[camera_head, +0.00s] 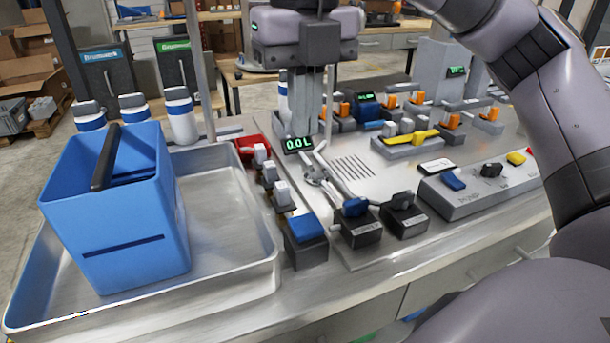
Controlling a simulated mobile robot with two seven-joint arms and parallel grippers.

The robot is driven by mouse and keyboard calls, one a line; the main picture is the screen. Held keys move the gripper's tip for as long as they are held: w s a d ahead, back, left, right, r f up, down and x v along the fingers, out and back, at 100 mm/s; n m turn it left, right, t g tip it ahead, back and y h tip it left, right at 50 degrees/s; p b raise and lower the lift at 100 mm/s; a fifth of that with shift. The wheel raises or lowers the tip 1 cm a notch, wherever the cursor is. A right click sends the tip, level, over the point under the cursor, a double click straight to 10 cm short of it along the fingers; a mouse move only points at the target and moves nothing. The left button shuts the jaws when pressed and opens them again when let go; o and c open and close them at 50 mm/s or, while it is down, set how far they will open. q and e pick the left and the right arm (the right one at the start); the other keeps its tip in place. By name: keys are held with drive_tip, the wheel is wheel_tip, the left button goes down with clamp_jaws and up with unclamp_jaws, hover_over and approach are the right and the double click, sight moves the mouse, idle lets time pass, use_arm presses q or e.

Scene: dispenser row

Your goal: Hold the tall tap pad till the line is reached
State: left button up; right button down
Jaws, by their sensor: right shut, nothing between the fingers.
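A blue open-topped container (120,225) stands in the metal tray at left. A dark horizontal line (123,260) marks its front, and a dark bar (106,157) shows at its mouth. I see no liquid in it. A tall metal post (202,75) rises behind the tray. A small display (298,144) reads 0.0 L. My right gripper (309,127) points down just behind that display, shut and empty; whether it touches anything is unclear. A blue pad on a dark block (306,228) sits beside the tray. I cannot tell which pad is the tall tap's. My left gripper is out of view.
The metal tray (235,205) has bare floor right of the container. Small levers (270,172) line its right edge. Dark blocks with knobs (357,230) and a control box (470,190) stand at the counter's front. White bottles (180,115) stand behind the tray.

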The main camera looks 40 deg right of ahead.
sight(305, 222)
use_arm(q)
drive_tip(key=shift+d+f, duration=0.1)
use_arm(e)
wheel_tip(305, 222, down, 14)
drive_tip(key=shift+r, duration=0.1)
idle(0.4)
